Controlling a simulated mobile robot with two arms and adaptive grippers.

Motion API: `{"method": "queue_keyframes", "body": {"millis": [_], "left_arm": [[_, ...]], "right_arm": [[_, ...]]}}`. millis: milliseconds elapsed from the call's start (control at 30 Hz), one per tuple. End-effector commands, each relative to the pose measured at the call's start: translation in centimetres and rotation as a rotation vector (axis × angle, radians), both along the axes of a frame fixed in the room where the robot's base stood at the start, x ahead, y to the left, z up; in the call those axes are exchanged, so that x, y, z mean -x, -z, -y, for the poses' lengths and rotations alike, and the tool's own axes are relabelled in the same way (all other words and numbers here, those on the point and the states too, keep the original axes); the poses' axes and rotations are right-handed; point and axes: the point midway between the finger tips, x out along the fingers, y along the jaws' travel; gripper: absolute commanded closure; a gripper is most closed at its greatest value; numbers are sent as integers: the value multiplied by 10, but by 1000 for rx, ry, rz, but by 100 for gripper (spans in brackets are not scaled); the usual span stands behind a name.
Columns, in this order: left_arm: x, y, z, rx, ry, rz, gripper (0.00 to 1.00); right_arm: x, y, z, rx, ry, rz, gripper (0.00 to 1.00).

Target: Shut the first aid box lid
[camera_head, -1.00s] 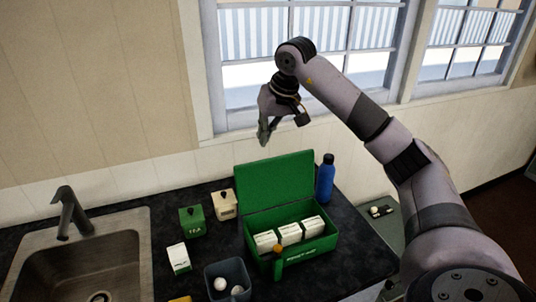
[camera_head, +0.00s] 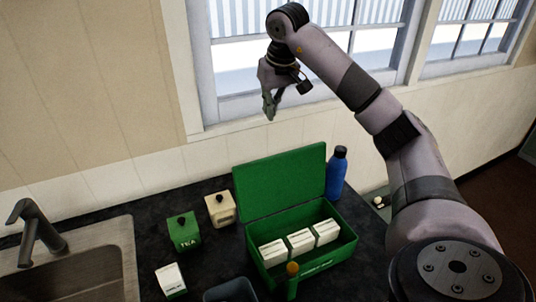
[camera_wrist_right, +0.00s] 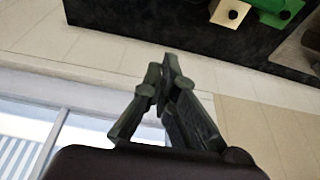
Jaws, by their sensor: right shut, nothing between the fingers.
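The green first aid box (camera_head: 334,258) stands on the dark counter in the head view, with several white packs (camera_head: 300,241) inside. Its green lid (camera_head: 280,183) is raised, tilted up along the back edge of the box. My right gripper (camera_head: 270,112) is shut and empty in the air above and behind the lid, in front of the window, and touches nothing. Its closed fingers (camera_wrist_right: 170,75) also show in the right wrist view, where the box is not clearly seen. My left gripper is not in view.
A blue bottle (camera_head: 336,174) stands right behind the box. A green tea tin (camera_head: 184,232) and a cream tin (camera_head: 220,209) stand to its left. A white carton (camera_head: 171,280) and a sink (camera_head: 80,262) are farther left.

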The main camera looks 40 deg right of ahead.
Motion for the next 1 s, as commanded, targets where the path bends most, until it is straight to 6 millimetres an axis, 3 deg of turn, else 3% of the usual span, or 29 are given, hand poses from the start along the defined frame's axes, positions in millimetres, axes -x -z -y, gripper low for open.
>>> {"method": "queue_keyframes", "body": {"millis": [33,100,367,567,1000], "left_arm": [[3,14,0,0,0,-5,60],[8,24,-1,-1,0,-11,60],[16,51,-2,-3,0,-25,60],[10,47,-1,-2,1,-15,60],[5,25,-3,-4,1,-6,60]], "right_arm": [[0,14,0,0,0,0,100],[0,23,0,0,0,0,100],[0,49,0,-1,0,1,100],[-3,59,1,-1,0,-2,100],[-28,144,7,-3,0,-5,100]]}}
